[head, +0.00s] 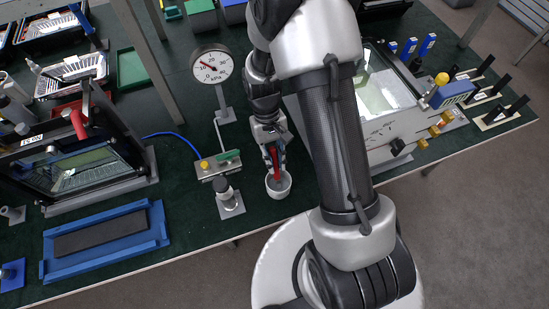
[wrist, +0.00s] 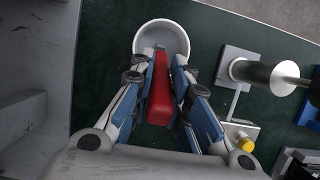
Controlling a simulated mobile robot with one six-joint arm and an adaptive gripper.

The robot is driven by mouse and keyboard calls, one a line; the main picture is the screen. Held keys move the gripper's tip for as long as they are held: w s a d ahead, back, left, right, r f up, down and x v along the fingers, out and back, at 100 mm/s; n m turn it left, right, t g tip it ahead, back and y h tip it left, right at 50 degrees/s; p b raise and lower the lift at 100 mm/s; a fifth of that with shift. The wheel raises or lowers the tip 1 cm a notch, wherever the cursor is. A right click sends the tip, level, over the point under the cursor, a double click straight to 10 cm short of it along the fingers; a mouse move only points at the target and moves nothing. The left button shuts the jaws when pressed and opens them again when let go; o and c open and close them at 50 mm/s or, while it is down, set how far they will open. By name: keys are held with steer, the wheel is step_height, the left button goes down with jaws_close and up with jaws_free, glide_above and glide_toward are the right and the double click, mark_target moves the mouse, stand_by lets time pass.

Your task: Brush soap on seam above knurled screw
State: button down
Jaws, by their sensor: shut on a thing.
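My gripper (head: 272,147) is shut on a red-handled brush (head: 275,157), pointing down. In the wrist view the brush handle (wrist: 160,98) lies between the two fingers. The brush's lower end is at the mouth of a white cup (head: 279,191); the cup also shows in the wrist view (wrist: 140,36). The bristles are hard to make out. A grey floodlight housing (head: 377,131) with a glass window stands at the right, partly hidden by my arm. Its front has a black knob (head: 397,147) and brass-coloured knobs (head: 434,131); I cannot tell which is the knurled screw.
A pressure gauge (head: 211,66) stands left of my gripper. A small valve block (head: 218,164) and a post on a grey base (head: 229,199) are close left of the cup. A blue tray (head: 152,241) and a dark framed housing (head: 145,158) are further left.

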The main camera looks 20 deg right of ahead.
stand_by(0.3)
steer(key=shift+r+p, duration=2.9)
steer(key=shift+r, duration=0.6)
